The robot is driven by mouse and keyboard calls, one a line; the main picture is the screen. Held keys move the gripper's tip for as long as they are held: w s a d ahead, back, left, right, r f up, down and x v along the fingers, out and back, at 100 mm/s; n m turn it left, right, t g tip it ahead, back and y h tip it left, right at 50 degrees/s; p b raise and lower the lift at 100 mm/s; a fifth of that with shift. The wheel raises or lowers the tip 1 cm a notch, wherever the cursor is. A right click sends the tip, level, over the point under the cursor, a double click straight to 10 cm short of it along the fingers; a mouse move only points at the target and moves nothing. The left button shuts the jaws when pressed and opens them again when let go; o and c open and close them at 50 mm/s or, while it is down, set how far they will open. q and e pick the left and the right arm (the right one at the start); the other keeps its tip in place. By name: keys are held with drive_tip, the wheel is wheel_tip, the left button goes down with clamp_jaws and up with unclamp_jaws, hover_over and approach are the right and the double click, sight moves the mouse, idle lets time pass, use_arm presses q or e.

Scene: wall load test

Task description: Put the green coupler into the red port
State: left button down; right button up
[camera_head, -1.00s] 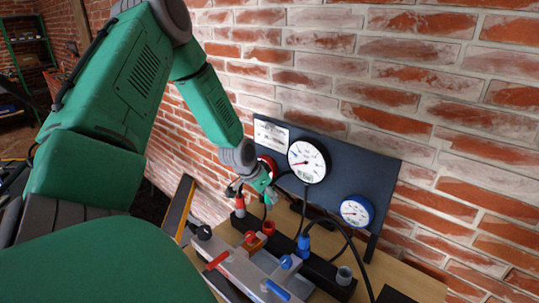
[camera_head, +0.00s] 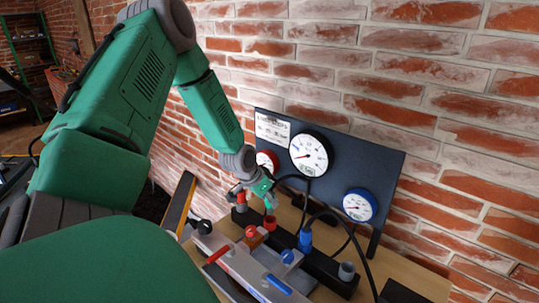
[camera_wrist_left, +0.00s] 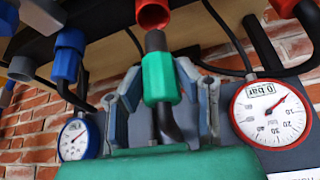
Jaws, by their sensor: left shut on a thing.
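The green coupler (camera_wrist_left: 161,80) is between the fingers of my left gripper (camera_wrist_left: 160,92) in the left wrist view, with its dark grey tip pointing at the red port (camera_wrist_left: 153,13). The tip looks close to the port's open mouth; whether they touch I cannot tell. In the head view my left gripper (camera_head: 265,192) is shut on the coupler (camera_head: 269,204), just above the red port (camera_head: 270,222). The fingers partly hide the coupler there. My right gripper is not in view.
A dark gauge panel (camera_head: 285,128) stands behind, against the brick wall. A blue connector (camera_head: 305,240) with a black hose and a grey port (camera_head: 346,271) stand to the right. Red and blue valve handles (camera_head: 278,284) are in front. A red-topped fitting (camera_head: 241,200) is left of the gripper.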

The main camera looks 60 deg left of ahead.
sight(269, 213)
use_arm(q)
drive_tip(key=shift+f, duration=0.3)
drive_tip(key=shift+f+b, duration=0.6)
drive_tip(key=shift+f, duration=0.05)
idle(0.6)
drive_tip(key=shift+f, duration=0.2)
idle(0.3)
drive_tip(key=shift+f, duration=0.4)
idle(0.5)
drive_tip(key=shift+f+b, duration=0.6)
drive_tip(key=shift+f, duration=0.05)
drive_tip(key=shift+f, duration=0.1)
drive_tip(key=shift+f+b, duration=0.4)
drive_tip(key=shift+f, duration=0.2)
